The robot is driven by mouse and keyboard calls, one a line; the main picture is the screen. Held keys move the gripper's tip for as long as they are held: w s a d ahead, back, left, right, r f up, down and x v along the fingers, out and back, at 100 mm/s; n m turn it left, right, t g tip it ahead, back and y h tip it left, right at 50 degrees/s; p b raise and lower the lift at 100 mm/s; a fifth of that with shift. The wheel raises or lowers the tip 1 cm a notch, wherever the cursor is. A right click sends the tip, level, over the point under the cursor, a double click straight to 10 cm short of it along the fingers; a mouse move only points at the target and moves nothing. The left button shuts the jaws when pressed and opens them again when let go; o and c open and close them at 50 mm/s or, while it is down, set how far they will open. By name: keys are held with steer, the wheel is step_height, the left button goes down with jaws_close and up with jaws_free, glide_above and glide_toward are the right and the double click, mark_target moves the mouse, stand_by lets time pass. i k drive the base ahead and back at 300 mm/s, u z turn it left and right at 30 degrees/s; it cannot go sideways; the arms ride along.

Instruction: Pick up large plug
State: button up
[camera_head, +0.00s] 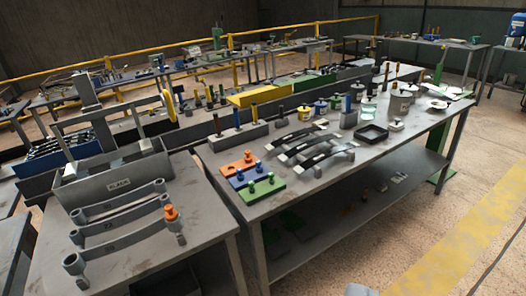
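Several plug-like pieces show. On the middle table, small plugs sit on an orange plate (232,169), a blue plate (250,180) and a green plate (262,191). The orange plug on the spring looks bigger than those on the plates, but I cannot tell for sure which is the large plug. My gripper's fingers are not in view.
The left table (205,260) holds several curved spring bars and a grey bin (115,182). The middle table (232,150) holds dark-topped springs (300,137), a black tray (371,134), jars and tools. A gap separates the tables. Open floor (440,235) lies at right.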

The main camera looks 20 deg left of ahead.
mark_target(248, 159)
steer(key=u, duration=0.25)
steer(key=i, duration=0.95)
steer(key=u, duration=0.5)
